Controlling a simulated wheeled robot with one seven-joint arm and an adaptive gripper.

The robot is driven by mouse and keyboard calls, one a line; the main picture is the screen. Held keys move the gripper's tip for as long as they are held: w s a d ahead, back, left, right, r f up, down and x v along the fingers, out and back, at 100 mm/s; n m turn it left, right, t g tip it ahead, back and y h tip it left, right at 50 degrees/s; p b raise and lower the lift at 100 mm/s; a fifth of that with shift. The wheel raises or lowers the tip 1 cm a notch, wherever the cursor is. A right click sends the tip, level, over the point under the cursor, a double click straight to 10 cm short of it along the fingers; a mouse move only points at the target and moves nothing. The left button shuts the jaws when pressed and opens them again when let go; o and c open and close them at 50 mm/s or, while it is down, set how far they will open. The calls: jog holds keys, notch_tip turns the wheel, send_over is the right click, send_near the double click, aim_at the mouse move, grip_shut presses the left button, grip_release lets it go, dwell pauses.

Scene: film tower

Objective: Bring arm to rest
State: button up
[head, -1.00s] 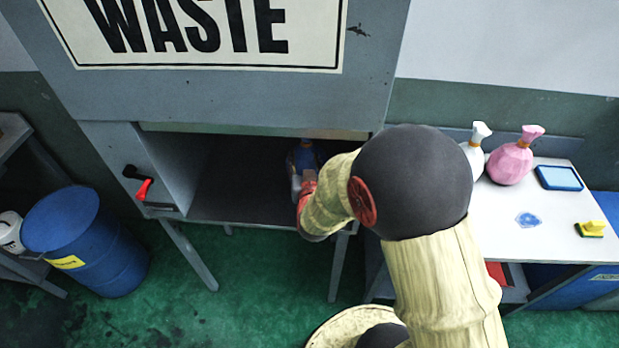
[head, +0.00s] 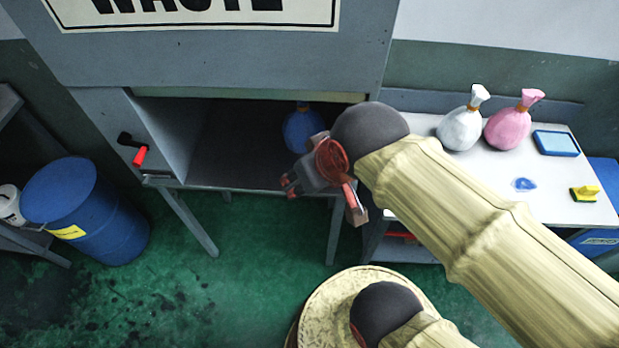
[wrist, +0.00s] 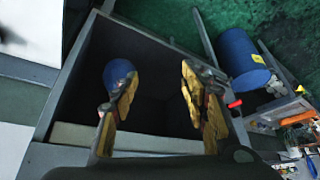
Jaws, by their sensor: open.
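My gripper (head: 322,203) is open and empty in front of the waste cabinet's opening, at its right side in the head view. In the wrist view its two fingers (wrist: 155,100) stand apart, with the dark cabinet interior between and beyond them. A blue bag (head: 302,130) sits inside the waste cabinet (head: 225,65), towards the right. The bag also shows in the wrist view (wrist: 118,72), partly covered by the left finger. My arm reaches in from the lower right of the head view.
A white bag (head: 461,128) and a pink bag (head: 508,127) stand on the white table (head: 450,190) at right, with a blue tray (head: 556,143) and a yellow sponge (head: 585,193). A blue barrel (head: 85,212) stands at left. A red-handled lever (head: 139,156) juts from the cabinet.

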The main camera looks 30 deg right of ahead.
jog(key=shift+s, duration=0.4)
